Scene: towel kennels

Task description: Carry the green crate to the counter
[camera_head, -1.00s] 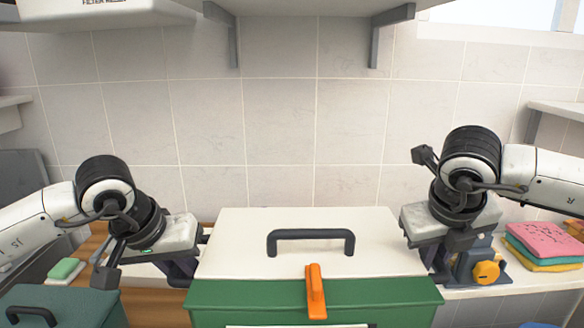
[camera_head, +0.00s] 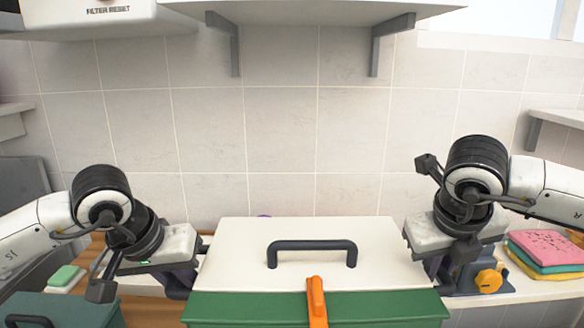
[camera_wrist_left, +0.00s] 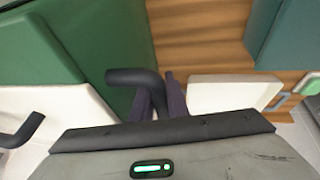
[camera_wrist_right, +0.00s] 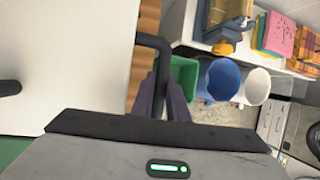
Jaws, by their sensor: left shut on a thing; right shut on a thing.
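The green crate (camera_head: 250,308) is front and centre in the head view, closed by a white lid (camera_head: 230,255) with a dark handle (camera_head: 312,247) and an orange latch (camera_head: 316,300). My left gripper (camera_head: 185,278) is shut on its left side handle, a dark bar also in the left wrist view (camera_wrist_left: 135,78). My right gripper (camera_head: 438,268) is shut on the right side handle, seen in the right wrist view (camera_wrist_right: 150,42). The crate looks level; its underside is hidden. The white counter (camera_head: 535,290) shows along the wall to the right.
Folded towels (camera_head: 545,245) and a blue device with an orange knob (camera_head: 488,280) stand on the counter at right. A teal box (camera_head: 75,308) is at lower left, near a green sponge (camera_head: 64,275). A shelf (camera_head: 310,12) overhangs. Buckets (camera_wrist_right: 220,80) show in the right wrist view.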

